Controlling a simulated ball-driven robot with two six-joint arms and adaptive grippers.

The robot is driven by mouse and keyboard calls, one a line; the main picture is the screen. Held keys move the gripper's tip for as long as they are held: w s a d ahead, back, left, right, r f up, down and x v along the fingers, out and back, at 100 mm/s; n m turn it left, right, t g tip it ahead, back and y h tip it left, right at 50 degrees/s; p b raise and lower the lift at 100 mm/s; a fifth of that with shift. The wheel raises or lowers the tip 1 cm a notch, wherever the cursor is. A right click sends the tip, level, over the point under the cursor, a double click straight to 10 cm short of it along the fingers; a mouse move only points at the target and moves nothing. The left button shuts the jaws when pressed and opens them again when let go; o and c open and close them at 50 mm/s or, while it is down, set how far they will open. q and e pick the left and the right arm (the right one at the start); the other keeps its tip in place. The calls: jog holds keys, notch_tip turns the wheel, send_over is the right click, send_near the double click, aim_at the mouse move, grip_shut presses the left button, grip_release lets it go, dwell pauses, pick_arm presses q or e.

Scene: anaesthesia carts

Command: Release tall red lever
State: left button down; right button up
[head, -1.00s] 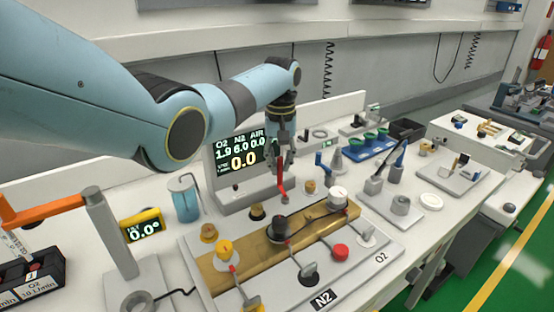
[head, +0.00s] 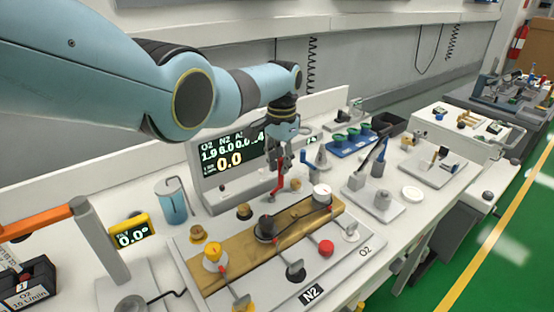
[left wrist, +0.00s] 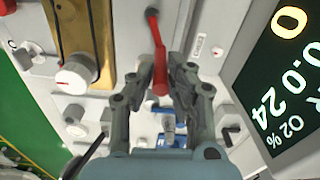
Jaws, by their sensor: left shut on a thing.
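The tall red lever (head: 279,182) stands on the bench behind the brass plate, in front of the gas display. In the left wrist view the red lever (left wrist: 160,70) runs down from its pivot to between my fingertips. My left gripper (head: 279,163) comes down on it from above and is shut on its upper end. In the left wrist view, my left gripper (left wrist: 168,75) has one finger on each side of the lever. My right gripper is not in view.
The gas display (head: 230,162) stands close behind the lever. The brass plate (head: 238,240) with several knobs lies in front. A blue lever (head: 304,165) and a grey cone (head: 321,156) are just right of it. A blue canister (head: 173,207) stands to the left.

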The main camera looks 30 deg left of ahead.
pick_arm(q)
jog(key=shift+d+r+m, duration=0.1)
jog(key=shift+d+m, duration=0.3)
jog(key=shift+m, duration=0.6)
jog(key=c, duration=1.3)
grip_release()
notch_tip(320, 180, up, 12)
jog(key=shift+f, duration=0.1)
